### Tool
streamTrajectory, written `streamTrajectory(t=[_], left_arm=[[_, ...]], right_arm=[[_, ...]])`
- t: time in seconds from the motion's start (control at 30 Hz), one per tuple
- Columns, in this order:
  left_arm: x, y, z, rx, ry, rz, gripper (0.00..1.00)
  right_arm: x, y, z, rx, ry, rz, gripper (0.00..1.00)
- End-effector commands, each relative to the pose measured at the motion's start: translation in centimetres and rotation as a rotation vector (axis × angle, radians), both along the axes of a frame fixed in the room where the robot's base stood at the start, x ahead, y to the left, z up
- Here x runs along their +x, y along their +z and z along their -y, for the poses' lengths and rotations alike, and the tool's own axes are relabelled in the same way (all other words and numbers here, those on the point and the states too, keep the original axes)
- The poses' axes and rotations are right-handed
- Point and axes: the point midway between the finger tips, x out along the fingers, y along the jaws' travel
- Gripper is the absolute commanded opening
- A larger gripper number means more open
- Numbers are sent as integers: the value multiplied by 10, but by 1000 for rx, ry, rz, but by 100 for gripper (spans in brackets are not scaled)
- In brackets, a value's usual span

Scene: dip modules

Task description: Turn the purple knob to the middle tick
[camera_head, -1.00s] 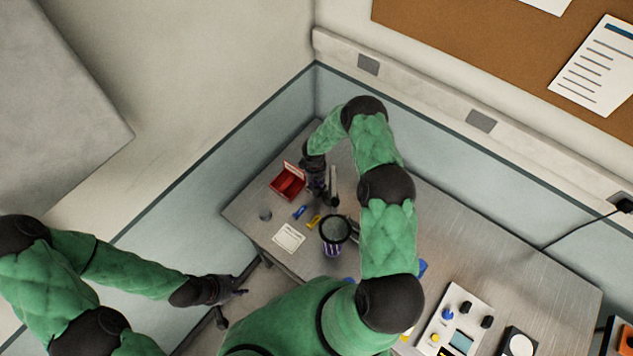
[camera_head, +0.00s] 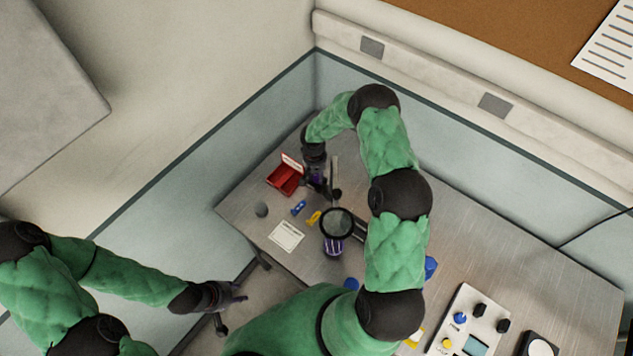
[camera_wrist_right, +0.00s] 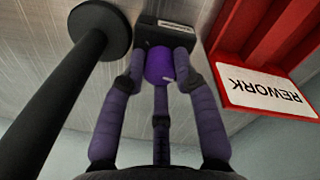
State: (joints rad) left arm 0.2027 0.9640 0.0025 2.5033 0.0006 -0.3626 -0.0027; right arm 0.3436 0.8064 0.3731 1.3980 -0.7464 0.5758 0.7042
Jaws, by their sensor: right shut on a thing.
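The purple knob (camera_wrist_right: 160,66) shows in the right wrist view, on the front of a dark box (camera_wrist_right: 162,36) with a small white label. A light pointer mark shows on the knob, toward its lower right. The tick marks cannot be made out. My right gripper (camera_wrist_right: 158,70) has its purple fingers around the knob and is shut on it. In the head view my right gripper (camera_head: 318,182) is at the table's far left part, beside the red box, and hides the knob. My left gripper (camera_head: 238,296) hangs off the table's near left edge, its fingers too small to judge.
A red box (camera_head: 284,180) labelled REWORK stands close to the right gripper. A black post (camera_wrist_right: 50,90) on a round base stands on its other side. A magnifier (camera_head: 337,223), a white card (camera_head: 287,236) and a panel with knobs (camera_head: 468,322) are also on the table.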

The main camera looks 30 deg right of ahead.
Motion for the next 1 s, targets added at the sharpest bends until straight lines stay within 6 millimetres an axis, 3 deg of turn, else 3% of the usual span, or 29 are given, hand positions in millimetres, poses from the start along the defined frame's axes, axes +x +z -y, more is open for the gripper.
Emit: streamTrajectory(t=[0.03, 0.4, 1.0], left_arm=[[0, -17, 0, 0, 0, 0, 40], [0, -76, 0, 0, 0, 0, 40], [0, -145, 0, 0, 0, 0, 40]], right_arm=[[3, -6, 1, -1, -44, 7, 0], [3, -5, 1, 0, -392, 8, 0], [3, -2, 2, 1, -961, 7, 0]])
